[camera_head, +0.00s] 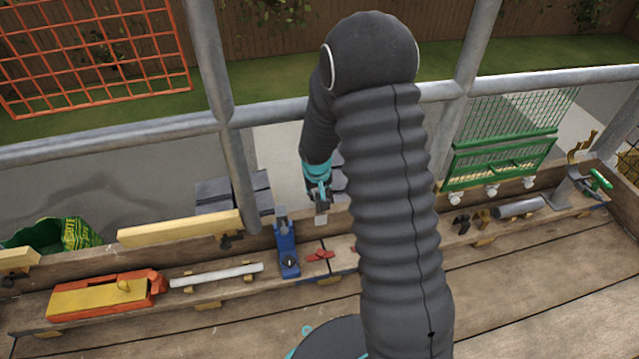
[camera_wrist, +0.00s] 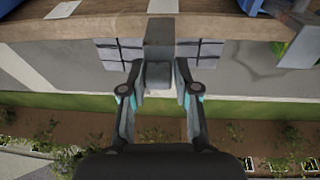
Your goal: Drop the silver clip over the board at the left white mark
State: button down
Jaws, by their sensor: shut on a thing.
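My gripper (camera_head: 320,192) is at the upright wooden edge board (camera_head: 339,222), just right of the blue tool in the head view. It is shut on the silver clip (camera_head: 321,219). In the wrist view, the grey clip (camera_wrist: 158,62) sits between the two fingertips, its far end overlapping the board (camera_wrist: 110,26). One white mark (camera_wrist: 163,5) shows on the board just beyond the clip, roughly in line with it. Another white mark (camera_wrist: 63,9) lies further left in that view. I cannot tell whether the clip touches the board. My arm hides part of the board in the head view.
A blue tool (camera_head: 286,250) stands close left of my gripper, with red pieces (camera_head: 319,255) nearby. An orange-yellow tool (camera_head: 105,295) and a pale bar (camera_head: 217,275) lie further left. A metal rail (camera_head: 270,112) runs behind the board. A grey cylinder (camera_head: 518,208) lies right.

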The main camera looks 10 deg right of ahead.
jog(key=shift+f+b, duration=0.3)
jog(key=shift+f, duration=0.45)
jog(key=shift+f+b, duration=2.4)
jog(key=c, duration=0.8)
grip_release()
jog(key=shift+o, duration=0.2)
jog(key=shift+r, duration=0.1)
jog(key=d+v, duration=0.1)
jog(key=v, duration=1)
jog(key=shift+a+r, duration=0.4)
jog(key=shift+a, duration=0.05)
